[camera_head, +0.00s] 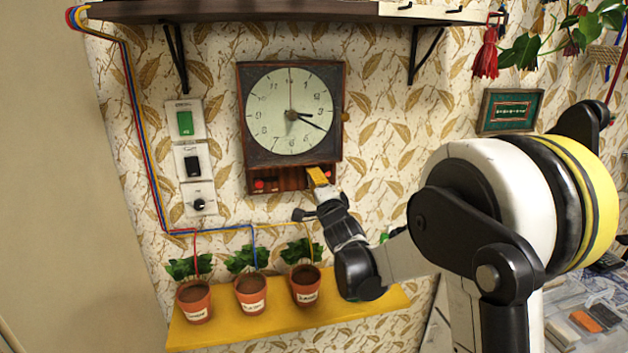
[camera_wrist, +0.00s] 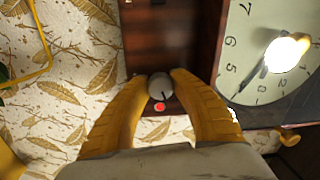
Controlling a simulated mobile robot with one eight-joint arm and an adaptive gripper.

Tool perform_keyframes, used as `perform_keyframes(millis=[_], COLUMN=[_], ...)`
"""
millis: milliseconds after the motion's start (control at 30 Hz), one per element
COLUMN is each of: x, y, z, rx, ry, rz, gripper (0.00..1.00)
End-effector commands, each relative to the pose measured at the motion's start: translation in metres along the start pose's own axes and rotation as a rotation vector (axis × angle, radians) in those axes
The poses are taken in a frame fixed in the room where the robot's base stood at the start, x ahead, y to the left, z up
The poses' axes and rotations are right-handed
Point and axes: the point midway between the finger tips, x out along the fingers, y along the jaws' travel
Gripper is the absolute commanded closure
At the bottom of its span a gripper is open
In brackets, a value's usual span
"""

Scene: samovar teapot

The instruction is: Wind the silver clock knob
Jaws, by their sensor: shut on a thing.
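The wall clock (camera_head: 292,112) has a dark frame and a pale round face, with a wooden panel (camera_head: 285,182) beneath it. My gripper (camera_head: 318,177) is at the right end of that panel, its yellow fingers against the front. In the wrist view, the silver clock knob (camera_wrist: 161,87) sits between the tips of my gripper (camera_wrist: 160,77), one finger on each side, and the fingers are shut on it. The knob has a dark mark on its face. In the head view my gripper hides the knob. Part of the clock face (camera_wrist: 275,50) shows at the right in the wrist view.
A red button (camera_wrist: 160,107) lies close by the knob. A brass knob (camera_head: 346,116) sticks out from the clock's right side. A yellow shelf (camera_head: 350,312) with potted plants is below, and a dark shelf (camera_head: 280,10) above. Switches (camera_head: 193,160) are at the left.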

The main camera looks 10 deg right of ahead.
Motion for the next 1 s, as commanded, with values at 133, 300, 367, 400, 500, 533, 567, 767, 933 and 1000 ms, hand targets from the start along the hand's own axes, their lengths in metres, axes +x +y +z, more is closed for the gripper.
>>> perform_keyframes(millis=[133, 300, 367, 400, 500, 533, 567, 767, 933, 1000], x=[0.0001, 0.0001, 0.0001, 0.0001, 0.0001, 0.0001, 0.0001, 0.0001, 0.0001, 0.0002], y=[-0.0004, -0.0006, -0.0006, -0.0007, -0.0007, -0.0007, -0.0007, -0.0007, -0.0008, -0.0008], z=[0.0007, 0.0000, -0.0002, -0.0004, -0.0006, -0.0007, -0.0007, -0.0010, -0.0012, -0.0012], rx=[0.105, 0.194, 0.217, 0.231, 0.256, 0.261, 0.266, 0.281, 0.280, 0.280], ry=[0.007, 0.011, 0.011, 0.012, 0.012, 0.012, 0.012, 0.012, 0.012, 0.012], rz=[-0.002, -0.003, -0.003, -0.003, -0.003, -0.003, -0.003, -0.003, -0.003, -0.004], gripper=[1.00, 1.00, 1.00, 1.00, 1.00, 1.00, 1.00, 1.00, 1.00, 1.00])
